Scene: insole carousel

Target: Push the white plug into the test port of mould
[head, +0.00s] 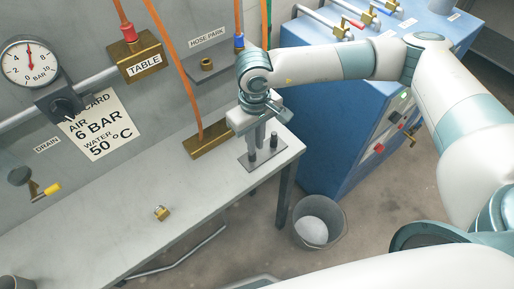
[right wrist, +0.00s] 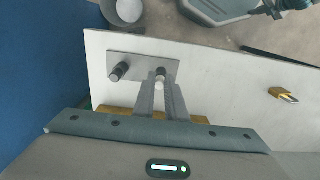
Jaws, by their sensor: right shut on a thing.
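My right gripper (head: 256,146) points down over a small grey plate (head: 243,160) at the right end of the bench. In the right wrist view its two fingers (right wrist: 161,88) are shut on a short plug (right wrist: 159,84) with a pale part between the fingertips and a dark end. The fingers hide part of it, and I cannot tell whether it still sits in the plate (right wrist: 139,58). A second dark peg (right wrist: 119,71) stands on the plate, apart from the fingers. No mould or test port can be made out. My left gripper is not in view.
A brass block (head: 207,141) with an orange hose lies left of the plate. A bucket (head: 318,222) and blue cabinet (head: 335,110) stand to the right.

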